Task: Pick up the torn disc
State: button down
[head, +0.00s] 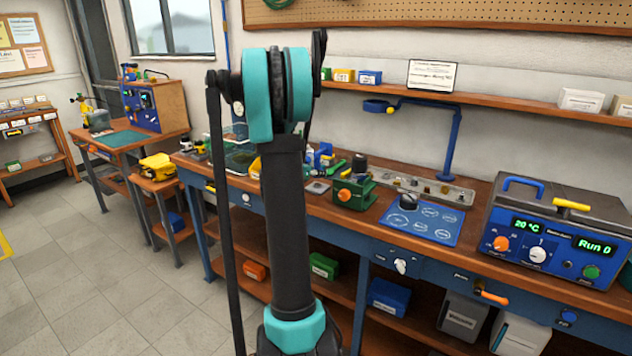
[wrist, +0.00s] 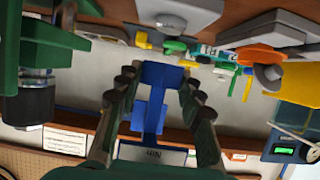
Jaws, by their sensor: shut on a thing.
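My gripper (wrist: 158,82) shows in the wrist view, its two dark, ridged fingers closing in from left and right. A blue block (wrist: 160,75) shows between the fingers; I cannot tell whether it is in the grip or behind it. I cannot make out the torn disc for certain in either view. In the head view my arm stands in front of part of the bench and my gripper cannot be made out. A dark round piece (head: 408,200) lies on the blue mat (head: 428,228) with white outlines.
A green box with an orange knob (head: 353,194) stands left of the mat. A blue-grey machine with displays (head: 555,235) fills the right end of the workbench. A blue bracket arm (head: 452,145) rises behind the mat. A shelf (head: 480,98) runs along the wall above.

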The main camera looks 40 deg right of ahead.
notch_tip(320, 180, up, 15)
jog(key=shift+r, duration=0.15)
dwell(0.4)
notch_tip(320, 180, down, 20)
jog(key=shift+r, duration=0.15)
dwell(0.5)
jog(key=c, duration=1)
grip_release()
jog(key=shift+a, duration=0.1)
